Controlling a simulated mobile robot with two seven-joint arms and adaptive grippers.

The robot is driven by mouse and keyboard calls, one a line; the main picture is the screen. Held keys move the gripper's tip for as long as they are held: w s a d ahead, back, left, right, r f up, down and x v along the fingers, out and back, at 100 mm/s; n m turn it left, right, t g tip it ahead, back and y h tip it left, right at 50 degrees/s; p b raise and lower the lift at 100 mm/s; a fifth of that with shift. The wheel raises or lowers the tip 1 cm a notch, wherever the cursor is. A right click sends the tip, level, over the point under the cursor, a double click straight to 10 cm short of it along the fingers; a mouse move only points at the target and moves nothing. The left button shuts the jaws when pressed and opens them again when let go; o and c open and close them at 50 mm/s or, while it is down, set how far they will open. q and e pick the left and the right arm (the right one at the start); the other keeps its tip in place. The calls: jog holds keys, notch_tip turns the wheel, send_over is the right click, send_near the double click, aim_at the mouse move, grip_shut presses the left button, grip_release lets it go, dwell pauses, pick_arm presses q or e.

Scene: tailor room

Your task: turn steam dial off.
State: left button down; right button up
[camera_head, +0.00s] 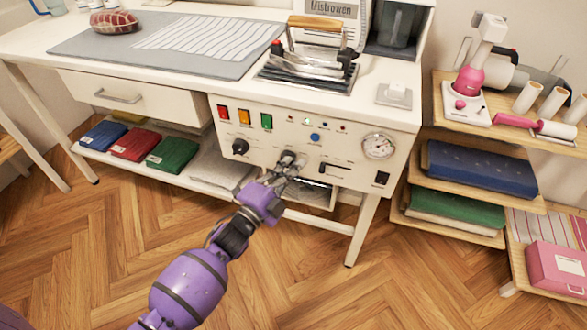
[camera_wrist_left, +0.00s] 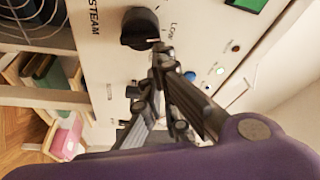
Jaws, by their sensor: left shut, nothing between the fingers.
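The steam dial (camera_head: 288,156) is a black knob low on the front panel of the white ironing station (camera_head: 340,125). In the left wrist view the dial (camera_wrist_left: 138,26) shows large, with the words STEAM and LOW beside it. A small pale mark is on its edge near my fingers; its exact setting is hard to read. My left gripper (camera_head: 291,165) is shut and empty, its tips right at the dial. In the left wrist view the gripper tips (camera_wrist_left: 160,46) overlap the dial's edge; I cannot tell whether they touch. My right gripper is out of view.
Another black knob (camera_head: 240,147), a blue button (camera_head: 315,138), a slot lever (camera_head: 323,168) and a gauge (camera_head: 379,146) are on the panel nearby. An iron (camera_head: 312,62) stands on top. Shelves (camera_head: 480,225) stand at right. The floor in front is clear.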

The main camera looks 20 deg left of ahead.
pick_arm(q)
jog(key=shift+a+r+n+t+y, duration=0.2)
jog(key=shift+a+n+t+y, duration=0.15)
jog(key=shift+n, duration=0.95)
jog(key=shift+a+r+n+t+y, duration=0.2)
jog(key=shift+n+t+y, duration=0.15)
jog(key=shift+n, duration=0.95)
jog(key=shift+a+r+n+t+y, duration=0.15)
jog(key=shift+a+n+t+y, duration=0.2)
jog(key=shift+n, duration=0.95)
jog(key=shift+a+n+t+y, duration=0.1)
jog(key=shift+n+t+y, duration=0.2)
jog(key=shift+n, duration=0.3)
jog(key=shift+r, duration=0.2)
